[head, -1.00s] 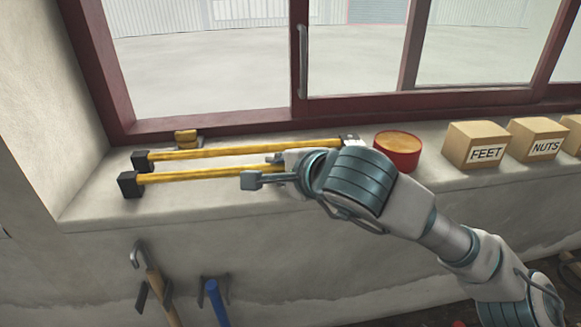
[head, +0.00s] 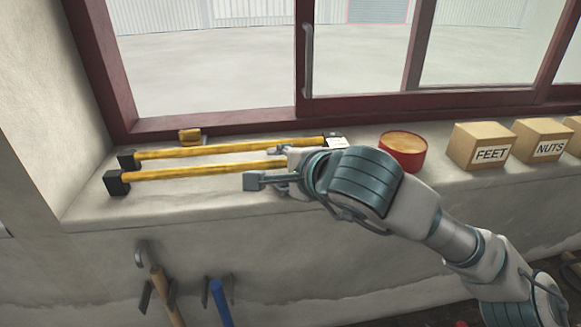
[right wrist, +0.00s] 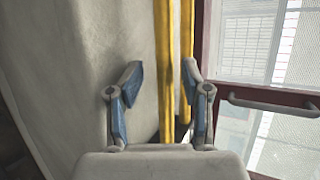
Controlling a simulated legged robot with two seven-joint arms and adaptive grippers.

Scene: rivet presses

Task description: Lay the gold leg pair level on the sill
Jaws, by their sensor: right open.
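The gold leg pair (head: 215,149) is two long yellow bars lying side by side on the window sill (head: 85,208). Black end blocks show at their left ends, and one shows at the far bar's right end. The near bar's right end is hidden behind my right gripper. My right gripper (head: 264,166) is open at the right part of the near bar. In the right wrist view, the bars (right wrist: 163,50) run between and beyond the spread fingers (right wrist: 160,80); I cannot tell whether a finger touches them. My left gripper is not in view.
A red tin (head: 403,152), a FEET box (head: 480,146) and a NUTS box (head: 541,140) stand right on the sill. A hammer (head: 163,293) and a blue-handled tool (head: 220,303) hang below the sill.

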